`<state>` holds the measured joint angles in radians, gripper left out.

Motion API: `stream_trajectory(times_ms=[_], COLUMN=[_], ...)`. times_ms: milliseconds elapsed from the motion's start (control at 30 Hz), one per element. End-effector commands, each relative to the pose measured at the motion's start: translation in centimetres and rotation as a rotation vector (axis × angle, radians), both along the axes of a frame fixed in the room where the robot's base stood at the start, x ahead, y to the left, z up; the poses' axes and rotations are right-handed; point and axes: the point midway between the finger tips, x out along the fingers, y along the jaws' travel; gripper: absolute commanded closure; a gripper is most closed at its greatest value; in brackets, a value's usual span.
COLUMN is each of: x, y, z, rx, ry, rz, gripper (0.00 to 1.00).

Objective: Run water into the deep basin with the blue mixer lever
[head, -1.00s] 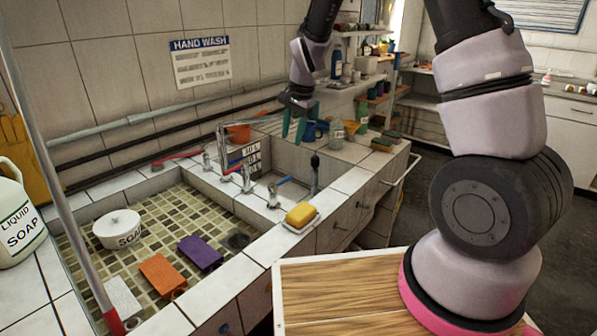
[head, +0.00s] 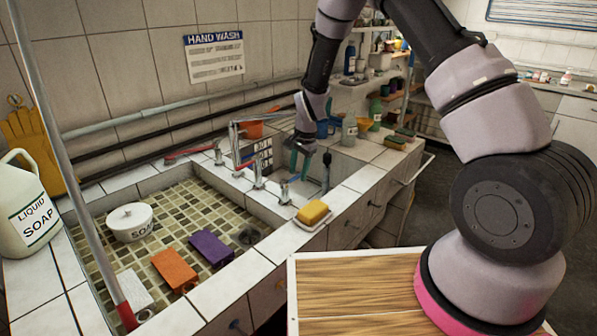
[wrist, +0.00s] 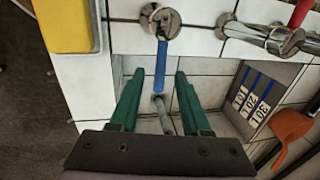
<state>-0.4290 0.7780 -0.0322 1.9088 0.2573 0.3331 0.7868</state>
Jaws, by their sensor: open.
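The blue mixer lever (wrist: 160,65) sticks out from a chrome tap body (wrist: 160,20) in the wrist view. My gripper (wrist: 160,76) has green fingers, open, one on each side of the lever's free end, with gaps showing. In the head view my gripper (head: 298,170) points down by the same tap on the near ledge of the deep basin (head: 345,163). My gripper and wrist hide part of that basin. A volume scale with blue marks (wrist: 254,95) is on its wall. I see no running water.
A red lever (head: 246,165) sits on a neighbouring tap to the left. A yellow sponge (head: 313,211) lies on the front rim. A dark upright post (head: 326,172) stands right of my gripper. An orange pot (wrist: 290,125) is beyond the basin. The shallow tiled basin (head: 185,205) holds several items.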

Motion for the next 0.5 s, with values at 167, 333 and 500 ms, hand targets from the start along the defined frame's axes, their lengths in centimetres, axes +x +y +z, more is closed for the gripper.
stream_trajectory(times_ms=[167, 333, 500], x=[0.04, 0.05, 0.05], y=[0.04, 0.05, 0.04], z=[-0.36, -0.32, -0.31], rx=[0.000, 0.000, 0.000], ry=[0.000, 0.000, 0.000], rz=[-0.001, 0.000, 0.000], gripper=[0.53, 0.60, 1.00])
